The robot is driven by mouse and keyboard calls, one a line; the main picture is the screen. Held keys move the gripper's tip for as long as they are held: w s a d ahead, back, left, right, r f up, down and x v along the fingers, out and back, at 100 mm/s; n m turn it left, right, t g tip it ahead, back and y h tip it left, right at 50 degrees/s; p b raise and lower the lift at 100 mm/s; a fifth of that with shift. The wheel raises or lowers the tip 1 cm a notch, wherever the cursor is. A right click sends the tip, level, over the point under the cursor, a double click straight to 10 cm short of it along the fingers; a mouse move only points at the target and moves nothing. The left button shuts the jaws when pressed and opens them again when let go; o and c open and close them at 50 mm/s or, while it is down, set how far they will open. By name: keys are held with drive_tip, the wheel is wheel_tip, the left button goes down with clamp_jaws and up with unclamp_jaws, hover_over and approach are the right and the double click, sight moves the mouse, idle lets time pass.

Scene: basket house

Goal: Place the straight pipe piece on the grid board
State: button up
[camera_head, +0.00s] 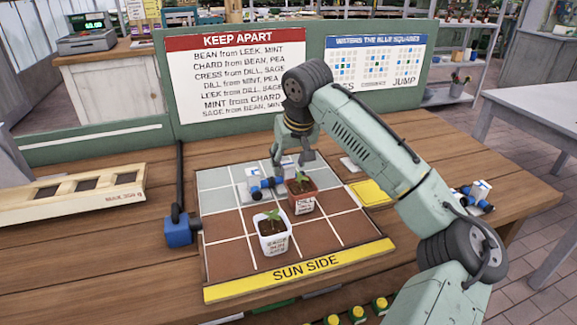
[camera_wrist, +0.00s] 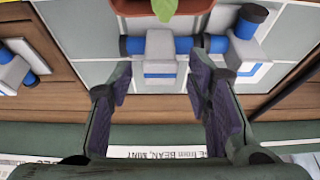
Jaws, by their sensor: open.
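The straight pipe piece (camera_wrist: 160,47), a pale block with blue ends, lies on the grid board (camera_head: 222,179). In the head view it is mostly hidden behind my gripper and the terracotta pot. Beside it on the board lies an elbow pipe piece (camera_wrist: 243,52), also in the head view (camera_head: 253,181); their facing blue ends are close together. My gripper (camera_wrist: 160,88) is open and empty, pointing down near the board's back edge. The straight piece shows just beyond and between its fingertips. In the head view, my gripper (camera_head: 292,163) is behind the terracotta pot.
A terracotta pot (camera_head: 302,205) with a seedling stands directly in front of the pipe pieces. A white pot (camera_head: 272,245) stands nearer. A blue tap block (camera_head: 178,232) is at the board's left. Another pipe piece (camera_head: 476,193) lies on the table right of the board.

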drive_tip(key=b+v, duration=0.1)
drive_tip(key=v, duration=0.9)
drive_tip(key=shift+d+r, duration=0.1)
